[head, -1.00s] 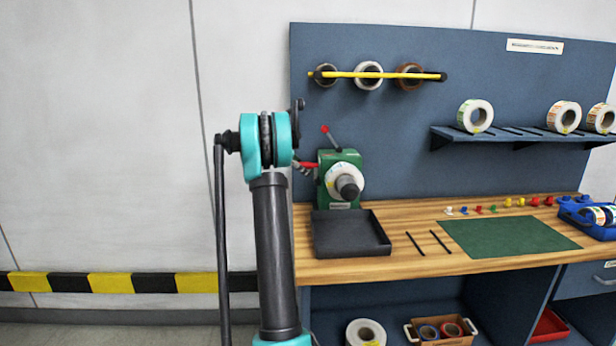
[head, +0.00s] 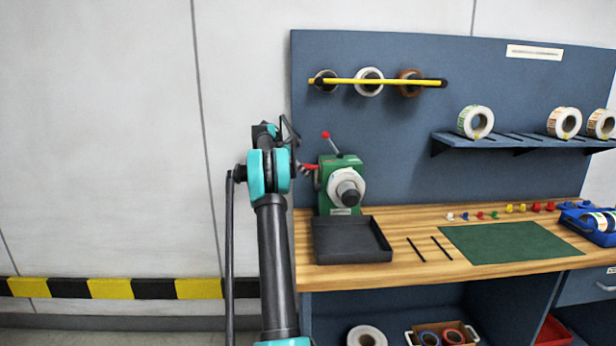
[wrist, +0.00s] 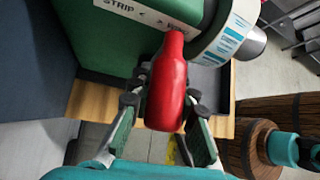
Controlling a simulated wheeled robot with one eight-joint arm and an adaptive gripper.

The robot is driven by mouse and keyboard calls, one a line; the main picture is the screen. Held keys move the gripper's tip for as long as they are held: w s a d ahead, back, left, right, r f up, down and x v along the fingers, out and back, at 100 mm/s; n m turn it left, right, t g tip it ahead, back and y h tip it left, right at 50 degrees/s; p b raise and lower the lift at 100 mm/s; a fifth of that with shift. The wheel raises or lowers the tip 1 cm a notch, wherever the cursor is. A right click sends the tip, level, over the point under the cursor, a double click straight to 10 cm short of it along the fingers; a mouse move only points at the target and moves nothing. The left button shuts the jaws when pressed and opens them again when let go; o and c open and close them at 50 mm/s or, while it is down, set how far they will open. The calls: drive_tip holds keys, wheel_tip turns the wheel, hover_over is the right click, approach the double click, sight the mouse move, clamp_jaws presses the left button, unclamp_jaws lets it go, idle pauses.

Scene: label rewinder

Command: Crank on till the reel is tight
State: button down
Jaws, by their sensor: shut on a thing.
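The green rewinder (head: 327,178) stands on the bench's left end, with a white reel (head: 347,188) on its front around a dark hub. In the wrist view the reel's edge (wrist: 226,42) shows blue-printed labels beside the green housing (wrist: 120,30). My gripper (wrist: 165,104) is shut on the red crank handle (wrist: 168,85), with a finger on either side of it. In the head view the red handle (head: 310,168) shows at the rewinder's left, and my arm hides most of the gripper. Whether the reel's wraps are tight cannot be told.
A red-knobbed lever (head: 326,136) sticks up from the rewinder's top. A black tray (head: 350,255) lies in front of it. A green mat (head: 510,246) and small coloured pieces lie to the right. Rolls hang on a yellow rod (head: 375,81) above.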

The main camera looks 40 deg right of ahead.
drive_tip(key=shift+s+d, duration=0.15)
drive_tip(key=c, duration=1.3)
unclamp_jaws()
drive_tip(key=shift+o, duration=0.2)
drive_tip(key=v, duration=0.7)
drive_tip(key=shift+r, duration=0.15)
